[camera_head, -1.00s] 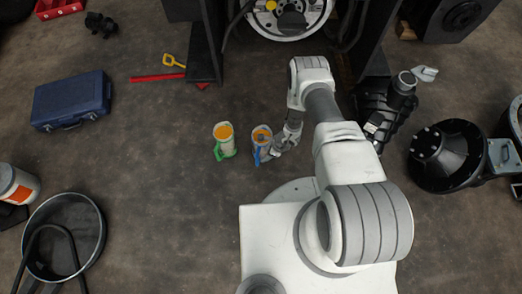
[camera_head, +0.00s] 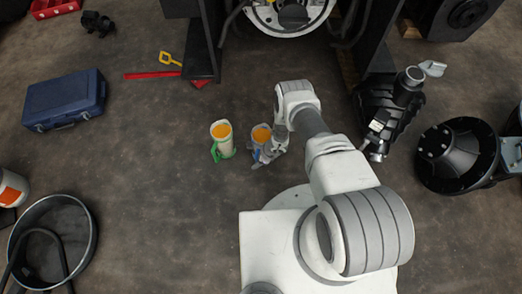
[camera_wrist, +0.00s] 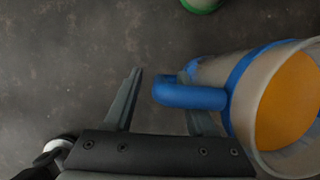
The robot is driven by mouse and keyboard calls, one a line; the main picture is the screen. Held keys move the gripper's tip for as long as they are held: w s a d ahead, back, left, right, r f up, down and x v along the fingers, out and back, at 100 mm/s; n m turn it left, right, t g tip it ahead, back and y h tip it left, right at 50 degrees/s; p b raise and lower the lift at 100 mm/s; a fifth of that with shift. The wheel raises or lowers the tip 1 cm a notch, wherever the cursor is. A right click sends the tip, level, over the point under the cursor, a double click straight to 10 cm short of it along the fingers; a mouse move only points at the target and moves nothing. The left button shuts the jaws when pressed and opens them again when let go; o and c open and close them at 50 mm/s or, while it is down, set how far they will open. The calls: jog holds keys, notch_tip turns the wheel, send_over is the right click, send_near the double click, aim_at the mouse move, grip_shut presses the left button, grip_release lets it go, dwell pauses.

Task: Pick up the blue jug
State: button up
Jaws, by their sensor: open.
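The blue jug (camera_head: 261,135) stands on the floor in the head view. It has a pale body, a blue handle and band, and an orange inside. My gripper (camera_head: 268,151) is at its lower right side and partly covers it. In the wrist view the jug (camera_wrist: 240,85) fills the right side, with its blue handle pointing left. My gripper (camera_wrist: 161,76) is open there. The handle's end reaches between the fingers, and the handle crosses in front of the right finger. The left finger is clear of it. I cannot tell whether anything touches.
A similar jug with a green handle (camera_head: 222,140) stands just left of the blue one. A blue case (camera_head: 64,100), a grey tub (camera_head: 88,240) and a red bar (camera_head: 152,76) lie further left. Forklift parts (camera_head: 205,40) are behind. The floor left of the jugs is clear.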

jog(key=shift+c, duration=0.2)
grip_shut()
dwell(1.2)
jog(key=shift+w+r, duration=0.1)
